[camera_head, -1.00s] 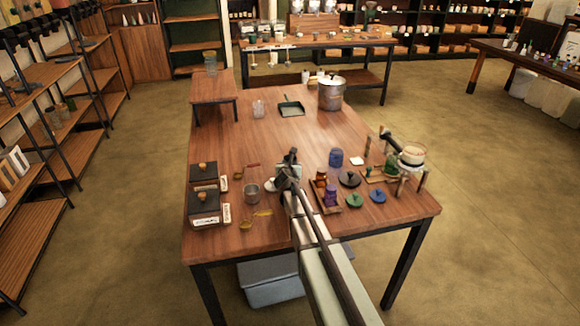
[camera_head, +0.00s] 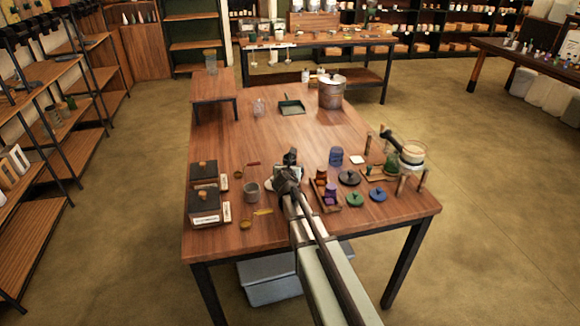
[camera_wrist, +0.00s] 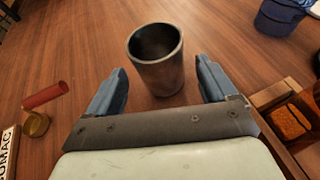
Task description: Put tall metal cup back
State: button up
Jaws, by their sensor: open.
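The tall metal cup (camera_wrist: 156,60) stands upright on the wooden table in the wrist view, a dark grey cylinder with an open top. It is just ahead of and between the two fingers of my gripper (camera_wrist: 160,88). The fingers are spread apart, with wood showing on both sides of the cup, so nothing is held. In the head view my gripper (camera_head: 290,160) is low over the middle front of the table, and I cannot make out the tall cup there. A shorter grey cup (camera_head: 251,190) stands to the left of my gripper.
A brass cup (camera_wrist: 37,125) with a red handle (camera_wrist: 46,95) lies left of the cup. A wooden tray with jars (camera_head: 329,199) is close on the right, and a blue jar (camera_head: 336,157) stands behind it. Dark boxes (camera_head: 203,206) stand at the left. The table's middle is clear.

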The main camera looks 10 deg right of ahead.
jog(key=v, duration=0.9)
jog(key=shift+s, duration=0.15)
